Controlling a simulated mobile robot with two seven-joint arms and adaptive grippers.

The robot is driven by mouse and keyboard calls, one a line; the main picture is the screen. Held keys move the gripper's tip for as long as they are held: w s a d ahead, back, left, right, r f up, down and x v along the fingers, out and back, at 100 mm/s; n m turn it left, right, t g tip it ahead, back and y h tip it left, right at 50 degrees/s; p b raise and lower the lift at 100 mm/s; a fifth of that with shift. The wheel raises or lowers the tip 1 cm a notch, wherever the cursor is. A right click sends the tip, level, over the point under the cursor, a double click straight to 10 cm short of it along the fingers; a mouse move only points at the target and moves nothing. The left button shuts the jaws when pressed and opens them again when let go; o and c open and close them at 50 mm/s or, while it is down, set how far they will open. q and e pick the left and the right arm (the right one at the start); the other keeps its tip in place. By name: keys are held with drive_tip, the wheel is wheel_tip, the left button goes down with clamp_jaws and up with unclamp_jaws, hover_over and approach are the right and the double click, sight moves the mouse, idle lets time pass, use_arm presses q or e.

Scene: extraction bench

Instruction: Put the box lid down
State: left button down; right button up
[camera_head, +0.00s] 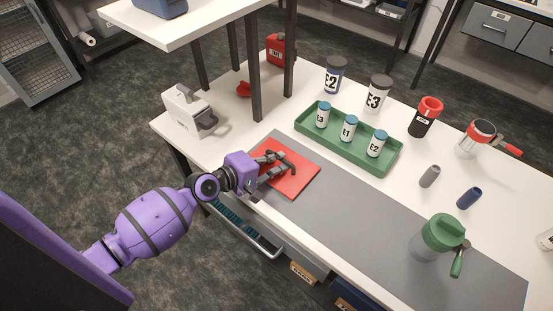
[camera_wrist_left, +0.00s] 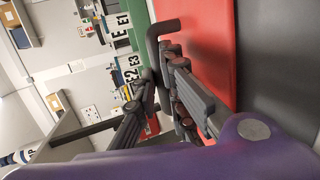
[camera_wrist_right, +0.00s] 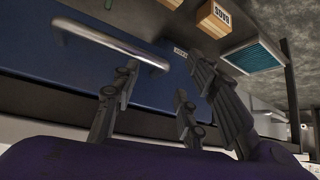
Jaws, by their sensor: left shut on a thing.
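The box lid (camera_head: 305,178) is a flat red panel with a dark bar handle. It lies level over the left end of the grey mat (camera_head: 375,225); I cannot tell whether it touches the mat. My left gripper (camera_head: 283,165) is shut on the lid's handle, its fingers hiding part of it. In the left wrist view, my left gripper (camera_wrist_left: 165,85) grips the dark handle (camera_wrist_left: 153,42) beside the red lid (camera_wrist_left: 215,40). My right gripper (camera_wrist_right: 160,90) is open and empty in the right wrist view, by a blue drawer front with a silver handle (camera_wrist_right: 105,43).
A green tray (camera_head: 330,146) holds several small labelled jars behind the lid. Larger jars E2 (camera_head: 335,75) and E3 (camera_head: 377,93) stand behind it. A white device (camera_head: 188,110) is at left, a green-lidded container (camera_head: 437,238) at right. An open drawer (camera_head: 245,225) juts out in front.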

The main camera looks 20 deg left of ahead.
use_arm(q)
drive_tip(key=shift+f, duration=0.2)
drive_tip(key=c, duration=1.9)
unclamp_jaws()
drive_tip(key=shift+r, duration=0.1)
drive_tip(key=shift+o, duration=0.4)
